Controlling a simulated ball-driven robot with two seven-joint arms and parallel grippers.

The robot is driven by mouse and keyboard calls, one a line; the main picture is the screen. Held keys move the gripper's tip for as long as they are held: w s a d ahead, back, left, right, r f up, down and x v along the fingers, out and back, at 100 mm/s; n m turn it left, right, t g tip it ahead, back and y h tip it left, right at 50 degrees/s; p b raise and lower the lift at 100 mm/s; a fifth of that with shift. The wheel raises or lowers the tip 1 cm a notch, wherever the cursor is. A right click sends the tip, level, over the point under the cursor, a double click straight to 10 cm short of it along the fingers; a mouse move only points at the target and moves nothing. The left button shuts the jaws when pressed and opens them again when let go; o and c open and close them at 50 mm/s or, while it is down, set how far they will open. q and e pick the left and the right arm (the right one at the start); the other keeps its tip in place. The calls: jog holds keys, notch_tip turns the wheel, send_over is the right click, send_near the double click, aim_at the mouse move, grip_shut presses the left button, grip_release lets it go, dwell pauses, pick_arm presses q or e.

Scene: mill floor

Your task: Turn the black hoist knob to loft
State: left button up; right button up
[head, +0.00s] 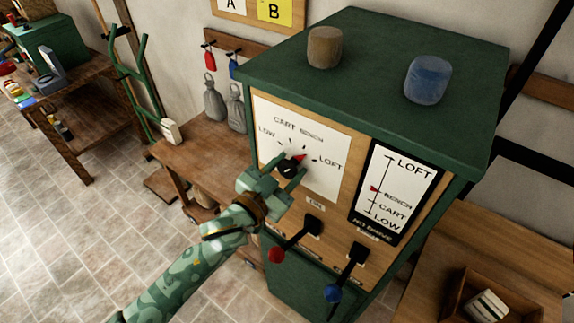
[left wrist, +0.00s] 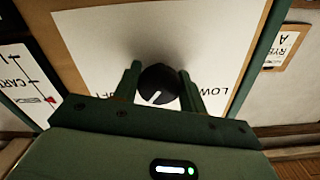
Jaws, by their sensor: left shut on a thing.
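The black hoist knob (head: 289,169) sits on a white dial card (head: 318,182) on the green cabinet's front. The card reads LOW, CART, BENCH and LOFT; the red pointer at the knob aims up and right, roughly between BENCH and LOFT. My left gripper (head: 286,179) is shut on the knob. In the left wrist view the fingers of the left gripper (left wrist: 159,90) stand on either side of the knob (left wrist: 158,82), whose white line shows. A gauge (head: 404,179) beside the dial has its red marker near BENCH and reads NO DRIVE below. My right gripper is not in view.
Below the dial are a red-tipped lever (head: 276,254) and a blue-tipped lever (head: 333,292). A brown cylinder (head: 324,47) and a blue one (head: 428,80) stand on the cabinet top (head: 370,50). A bench (head: 205,152) is left, a wooden box (head: 455,300) lower right.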

pick_arm(q)
jog(key=shift+m+p, duration=0.7)
jog(key=shift+m, duration=1.6)
jog(key=o, duration=1)
jog(key=shift+c, duration=0.2)
jog(key=b+v, duration=0.1)
jog(key=v, duration=1.5)
jog(key=shift+b, duration=0.35)
